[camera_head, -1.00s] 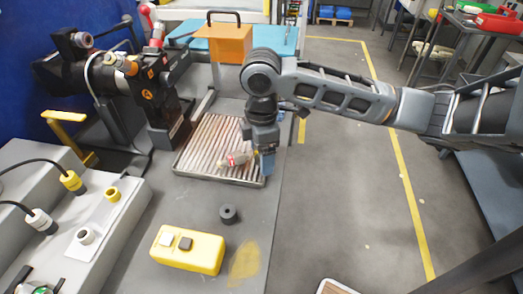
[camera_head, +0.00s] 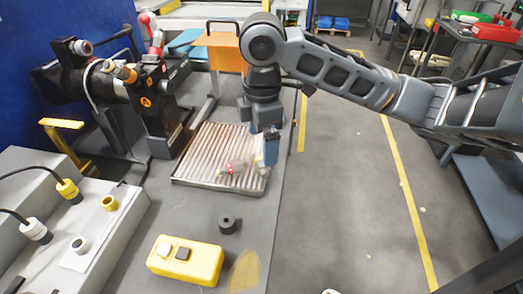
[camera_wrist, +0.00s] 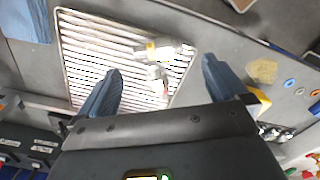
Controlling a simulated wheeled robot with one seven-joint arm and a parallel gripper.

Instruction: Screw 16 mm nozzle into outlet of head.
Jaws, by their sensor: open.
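My gripper (camera_head: 271,152) hangs over the right side of a slatted metal tray (camera_head: 192,184). In the wrist view my gripper (camera_wrist: 162,66) is open, its two blue-grey fingers wide apart with nothing clamped between them. A pale fitting with a red band (camera_head: 236,168) lies on the slats beside the fingers. It also shows in the wrist view (camera_wrist: 160,50), beyond and between the fingertips, with a pale yellowish part. I cannot tell from its shape whether it is the nozzle. A dark machine (camera_head: 150,100) with a copper-coloured ring stands behind the tray at left; I cannot tell whether it is the head.
A black ring (camera_head: 228,223) and a yellow box (camera_head: 186,262) with two small squares stand in front of the tray. A yellow ring (camera_head: 109,202) and a white ring (camera_head: 80,244) sit on the grey bench at left.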

